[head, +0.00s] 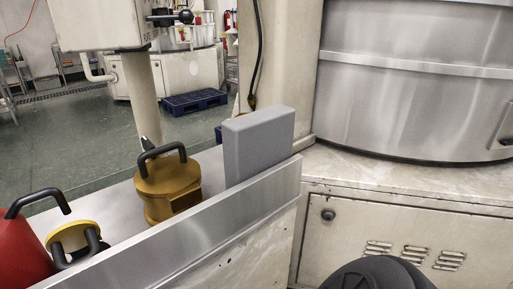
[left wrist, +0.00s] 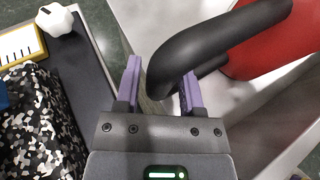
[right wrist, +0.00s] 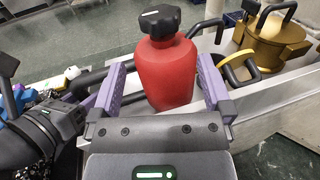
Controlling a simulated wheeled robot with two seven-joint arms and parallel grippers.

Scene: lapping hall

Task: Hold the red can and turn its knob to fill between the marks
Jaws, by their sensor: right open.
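The red can (right wrist: 165,75) stands in the middle of the right wrist view, with a black knob (right wrist: 160,20) on top. Part of the can (head: 22,250) shows at the lower left of the head view, with its black handle (head: 38,200). In the left wrist view, my left gripper (left wrist: 160,85) has its purple fingers closed around the black handle (left wrist: 215,40). My right gripper (right wrist: 162,95) is open and empty. The can's body shows beyond and between its fingers; I cannot tell whether they touch it. Neither gripper shows in the head view.
A bronze can (head: 168,185) with a black handle and a smaller yellow-topped item (head: 72,237) stand beside the red can. A grey block (head: 258,145) and a raised metal edge (head: 215,225) lie to their right. A yellow-framed scale (left wrist: 20,45) and white knob (left wrist: 58,20) sit left.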

